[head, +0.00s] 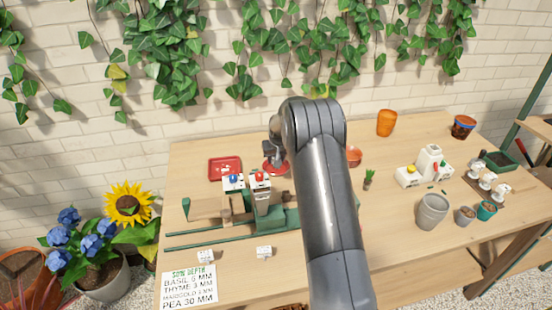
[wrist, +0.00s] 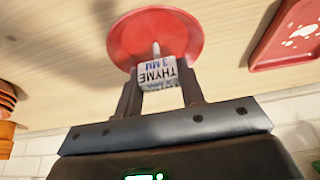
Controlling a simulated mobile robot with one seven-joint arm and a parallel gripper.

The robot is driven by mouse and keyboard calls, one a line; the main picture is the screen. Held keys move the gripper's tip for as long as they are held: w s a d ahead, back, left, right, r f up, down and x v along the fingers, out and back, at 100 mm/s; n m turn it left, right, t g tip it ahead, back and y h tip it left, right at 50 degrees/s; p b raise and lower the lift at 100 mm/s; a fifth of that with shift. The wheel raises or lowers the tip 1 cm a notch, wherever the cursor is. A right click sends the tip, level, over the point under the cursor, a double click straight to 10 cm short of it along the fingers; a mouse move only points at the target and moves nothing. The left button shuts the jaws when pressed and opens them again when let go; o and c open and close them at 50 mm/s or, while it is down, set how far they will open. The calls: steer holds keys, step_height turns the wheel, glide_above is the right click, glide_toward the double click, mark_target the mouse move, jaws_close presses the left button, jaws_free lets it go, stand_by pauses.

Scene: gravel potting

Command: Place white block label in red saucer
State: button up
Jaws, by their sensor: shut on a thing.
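A white block label (wrist: 157,76) marked "THYME 3 MM" is between the fingers of my gripper (wrist: 159,88), which is shut on it. The red saucer (wrist: 128,36) is round and lies directly beyond the block in the wrist view. I cannot tell whether the block touches it. In the head view the red saucer (head: 284,169) is on the table, partly hidden by my gripper (head: 271,160) and arm. The held block cannot be made out there. Two other white block labels, one at left (head: 205,257) and one at right (head: 264,252), stand near the table's front edge.
A red tray (head: 224,167) lies left of the saucer. A green and wooden fixture (head: 285,219) with white blocks is in front. An orange pot (head: 386,122) stands at the back right. A grey pot (head: 432,211) and several smaller pots are on the right.

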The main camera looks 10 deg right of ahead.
steer(key=shift+f, duration=0.15)
steer(key=o, duration=1)
steer(key=shift+c, duration=0.2)
steer(key=s+a+f+v, duration=0.1)
steer(key=s+v, duration=0.1)
steer(key=v, duration=1.1)
steer(key=s+a+f+v, duration=0.1)
steer(key=s+v, duration=0.2)
steer(key=v, duration=1)
steer(key=s+a+r, duration=0.1)
steer(key=s+r, duration=0.5)
steer(key=s, duration=0.6)
steer(key=s+a+f+t, duration=0.1)
steer(key=s+a+f, duration=0.1)
steer(key=s, duration=2.2)
steer(key=shift+s, duration=0.2)
